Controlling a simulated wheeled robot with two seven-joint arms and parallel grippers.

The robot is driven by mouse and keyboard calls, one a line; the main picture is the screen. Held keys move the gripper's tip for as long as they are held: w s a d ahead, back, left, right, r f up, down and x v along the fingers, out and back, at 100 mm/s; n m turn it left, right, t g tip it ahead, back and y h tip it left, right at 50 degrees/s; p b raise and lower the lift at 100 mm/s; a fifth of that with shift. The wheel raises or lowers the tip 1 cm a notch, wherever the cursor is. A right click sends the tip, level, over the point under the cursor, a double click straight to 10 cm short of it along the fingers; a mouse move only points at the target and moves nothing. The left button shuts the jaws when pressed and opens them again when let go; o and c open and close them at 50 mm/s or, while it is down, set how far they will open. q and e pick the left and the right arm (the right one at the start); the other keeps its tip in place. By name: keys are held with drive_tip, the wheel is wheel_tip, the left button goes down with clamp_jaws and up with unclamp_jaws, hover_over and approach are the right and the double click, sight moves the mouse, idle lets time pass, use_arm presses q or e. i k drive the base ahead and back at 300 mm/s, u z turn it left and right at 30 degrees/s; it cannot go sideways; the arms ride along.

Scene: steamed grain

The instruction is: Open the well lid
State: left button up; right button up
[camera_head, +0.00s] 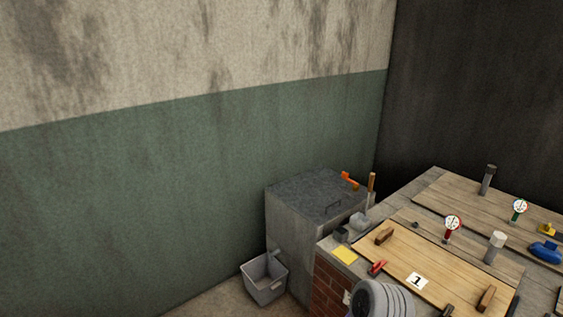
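A wooden board lid (385,262) lies flat on a brick-sided counter at the lower right. It has a white tag with a "1" (416,281) and two wooden block handles, one near its left end (384,236) and one at its right end (487,298). It lies shut over whatever is beneath it. A second wooden lid (460,195) lies behind it, also flat. I cannot tell from the picture which lid is the well lid. Neither of my grippers is in view.
A grey metal box (310,190) with a handled top stands by the wall, orange tool on top. A grey bin (264,278) sits on the floor. Gauges (453,223) (520,208), pipes (494,247) (488,180), a red lever (376,268) and a yellow note (344,255) are on the counter.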

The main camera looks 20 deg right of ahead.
sight(318, 202)
drive_tip(key=z, duration=0.25)
drive_tip(key=i, duration=2.1)
drive_tip(key=z, duration=0.25)
